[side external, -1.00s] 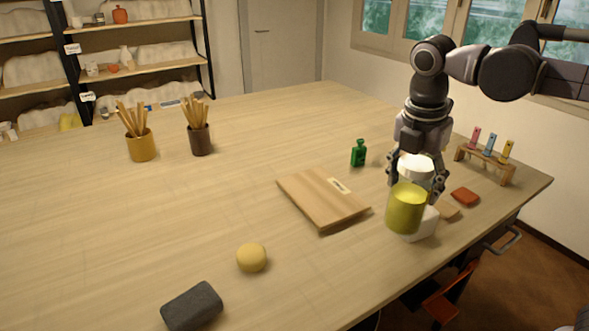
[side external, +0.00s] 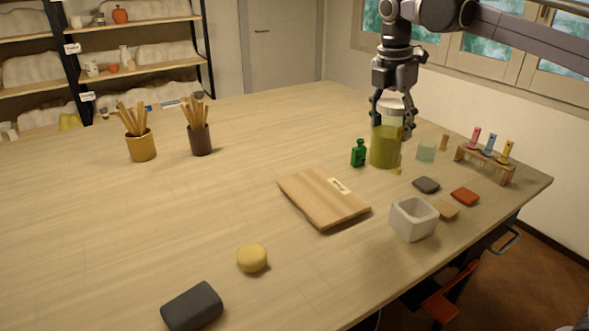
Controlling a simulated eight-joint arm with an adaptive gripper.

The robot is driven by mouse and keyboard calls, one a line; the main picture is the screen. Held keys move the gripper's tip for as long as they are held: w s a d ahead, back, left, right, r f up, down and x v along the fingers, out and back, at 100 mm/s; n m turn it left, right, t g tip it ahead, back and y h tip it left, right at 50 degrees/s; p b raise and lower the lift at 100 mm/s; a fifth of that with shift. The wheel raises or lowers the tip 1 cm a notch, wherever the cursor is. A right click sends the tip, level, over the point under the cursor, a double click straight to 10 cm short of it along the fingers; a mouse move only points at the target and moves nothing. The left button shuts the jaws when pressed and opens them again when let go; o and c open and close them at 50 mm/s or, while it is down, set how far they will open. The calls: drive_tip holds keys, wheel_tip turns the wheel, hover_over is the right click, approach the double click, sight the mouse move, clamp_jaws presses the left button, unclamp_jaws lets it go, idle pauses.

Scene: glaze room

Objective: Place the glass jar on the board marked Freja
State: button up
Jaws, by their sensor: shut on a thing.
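The glass jar (side external: 385,148) is yellow-green with a white lid and is upright in my gripper. My gripper (side external: 392,118) points down, shut on the jar near its lid. The jar is beside the green bottle, behind and to the right of the board. I cannot tell whether its base touches the table. The wooden board (side external: 315,200) lies flat on the table, bare, with a small pale label (side external: 339,186) near its right back edge. The writing on the label is too small to read.
The green bottle (side external: 358,154) stands just left of the jar. A white square pot (side external: 414,220), small tiles (side external: 464,197) and a pale glass cup (side external: 426,151) are on the right. A yellow ball (side external: 252,258) and dark block (side external: 192,306) lie in front.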

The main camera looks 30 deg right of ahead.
drive_tip(key=w+d, duration=0.2)
drive_tip(key=w, duration=0.3)
drive_tip(key=w+a+f+m, duration=0.1)
drive_tip(key=w+a+f, duration=0.5)
drive_tip(key=a+f, duration=0.4)
drive_tip(key=shift+w+f, duration=0.2)
drive_tip(key=shift+f, duration=0.65)
drive_tip(key=shift+f, duration=0.1)
drive_tip(key=o, duration=1.8)
drive_tip(key=shift+f, duration=0.1)
drive_tip(key=r, duration=0.4)
drive_tip(key=a+r, duration=0.1)
drive_tip(key=r, duration=0.3)
drive_tip(key=a+r, duration=0.1)
drive_tip(key=r, duration=0.3)
drive_tip(key=shift+r, duration=0.1)
